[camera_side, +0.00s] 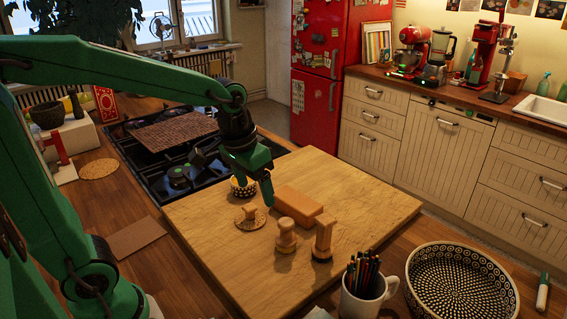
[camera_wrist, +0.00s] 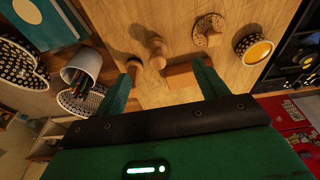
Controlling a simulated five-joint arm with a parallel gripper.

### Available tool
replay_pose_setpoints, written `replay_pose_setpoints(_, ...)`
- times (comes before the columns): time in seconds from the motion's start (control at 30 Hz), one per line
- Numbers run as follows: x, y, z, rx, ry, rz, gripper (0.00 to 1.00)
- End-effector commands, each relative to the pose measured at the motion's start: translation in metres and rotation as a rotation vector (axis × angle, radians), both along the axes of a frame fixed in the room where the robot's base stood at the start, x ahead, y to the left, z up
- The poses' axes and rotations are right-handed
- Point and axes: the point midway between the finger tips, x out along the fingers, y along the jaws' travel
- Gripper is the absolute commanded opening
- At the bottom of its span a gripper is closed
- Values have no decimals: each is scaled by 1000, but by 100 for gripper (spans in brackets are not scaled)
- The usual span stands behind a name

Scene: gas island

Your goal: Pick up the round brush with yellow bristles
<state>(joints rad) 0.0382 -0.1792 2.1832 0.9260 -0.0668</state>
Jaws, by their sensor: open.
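On the wooden board, a flat round tan piece with a knob (camera_side: 250,218) lies near the board's left side; it also shows in the wrist view (camera_wrist: 209,31). A taller knobbed wooden piece with a round base (camera_side: 286,236) stands nearer the front; it shows in the wrist view too (camera_wrist: 156,47). I cannot tell from the bristles which one is the round brush. My gripper (camera_side: 266,186) is above the board, behind these pieces in the side view, pointing down. In the wrist view its fingers (camera_wrist: 166,64) are wide apart, with nothing held.
A wooden block (camera_side: 298,204) lies beside the knobbed pieces. An upright wooden piece (camera_side: 322,240) stands right of them. A small patterned bowl with yellow inside (camera_wrist: 256,49) is near the stove (camera_side: 165,140). A pencil mug (camera_side: 362,297) and a large patterned bowl (camera_side: 462,285) are at the front.

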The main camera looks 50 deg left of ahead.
Motion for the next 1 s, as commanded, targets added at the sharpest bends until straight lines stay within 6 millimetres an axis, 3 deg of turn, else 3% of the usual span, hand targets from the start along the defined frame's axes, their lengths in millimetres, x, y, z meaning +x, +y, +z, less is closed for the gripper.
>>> replay_pose_setpoints(0.5, 64, -12, -66, 4, 180, 18, 72)
replay_pose_setpoints(1.0, 74, -15, -86, 6, 213, 22, 72)
